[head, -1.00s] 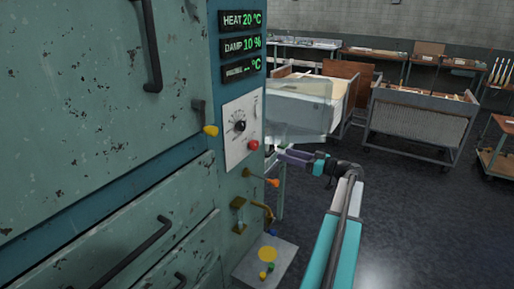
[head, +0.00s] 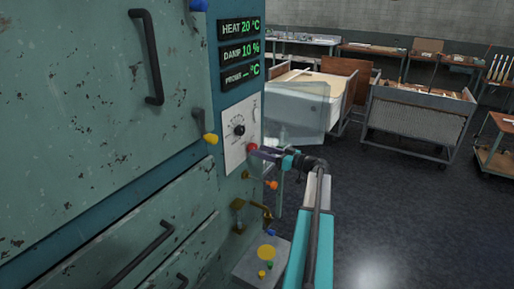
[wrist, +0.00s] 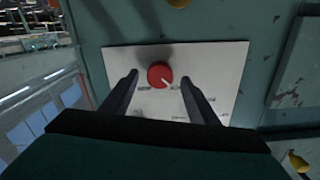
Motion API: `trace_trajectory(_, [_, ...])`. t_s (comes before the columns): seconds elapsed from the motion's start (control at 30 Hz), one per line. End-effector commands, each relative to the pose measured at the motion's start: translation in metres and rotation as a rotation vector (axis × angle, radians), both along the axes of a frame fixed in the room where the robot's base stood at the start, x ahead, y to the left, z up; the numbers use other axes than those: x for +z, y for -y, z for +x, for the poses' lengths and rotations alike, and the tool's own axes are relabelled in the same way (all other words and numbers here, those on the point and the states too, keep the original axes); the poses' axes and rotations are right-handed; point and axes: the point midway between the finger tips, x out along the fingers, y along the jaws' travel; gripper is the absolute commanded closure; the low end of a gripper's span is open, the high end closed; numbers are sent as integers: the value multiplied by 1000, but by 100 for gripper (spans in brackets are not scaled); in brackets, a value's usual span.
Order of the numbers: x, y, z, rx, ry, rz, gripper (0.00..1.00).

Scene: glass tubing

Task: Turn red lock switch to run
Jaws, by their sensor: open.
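The red lock switch (head: 252,148) is a round red knob low on the white control panel (head: 256,105) of a worn green cabinet. In the wrist view the switch (wrist: 158,73) sits on the white plate (wrist: 228,58). A pale mark on its face points to the lower right, toward small labels I cannot read clearly. My gripper (wrist: 159,77) is open, its two dark fingers on either side of the switch with gaps showing. In the head view my gripper (head: 265,153) is right at the switch, partly covering it. I cannot tell whether the fingers touch the panel.
A black dial (head: 239,130) sits above the switch on the same panel. A yellow-tipped handle (head: 210,138) is to its left, an orange knob (head: 271,185) below. Displays read HEAT 20 °C and DAMP 10 %.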

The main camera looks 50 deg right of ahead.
Motion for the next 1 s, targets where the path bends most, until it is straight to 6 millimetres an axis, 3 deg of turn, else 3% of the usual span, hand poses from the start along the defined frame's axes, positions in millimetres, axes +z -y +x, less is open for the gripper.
trace_trajectory(0.2, [1, -5, 20, 1, 0, 1, 46])
trace_trajectory(0.6, [0, -7, 25, 1, 0, 0, 46])
trace_trajectory(0.83, [0, -7, 25, 2, 0, 0, 85])
trace_trajectory(1.0, [0, -8, 25, 3, 0, 2, 87])
